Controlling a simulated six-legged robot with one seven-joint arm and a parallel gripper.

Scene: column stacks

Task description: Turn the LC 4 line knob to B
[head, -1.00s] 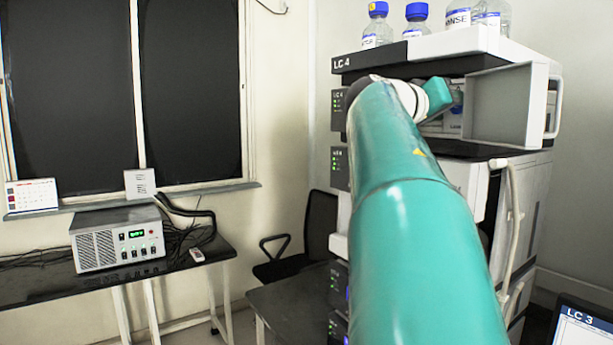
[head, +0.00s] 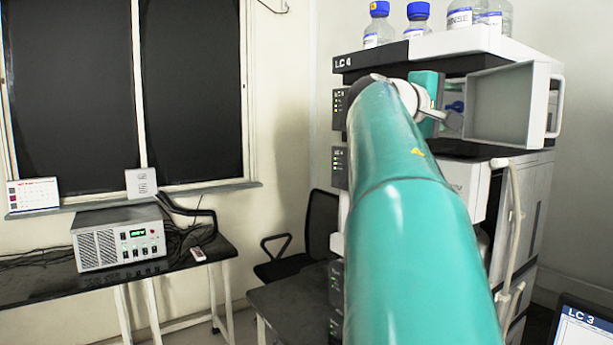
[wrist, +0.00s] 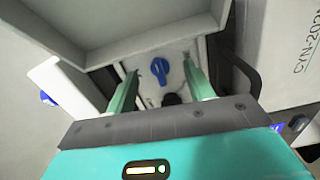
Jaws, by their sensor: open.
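The blue LC 4 line knob (wrist: 160,70) sits on a pale plate inside the open compartment of the LC 4 stack (head: 347,63). In the wrist view its grip bar runs nearly up and down, tilted slightly. A blue part, likely the same knob (head: 456,106), shows in the head view. My gripper (wrist: 161,72) is open, with one finger on each side of the knob in the picture and gaps between. I cannot tell how far the fingertips are from the plate. In the head view my gripper (head: 453,119) is partly hidden by my arm. Position letters are not readable.
An open grey door or panel (head: 499,106) stands right of the knob. A black handle (wrist: 240,75) is right of my fingers in the wrist view. Bottles (head: 378,25) stand on top of the stack. A bench with a control box (head: 120,237) is at left.

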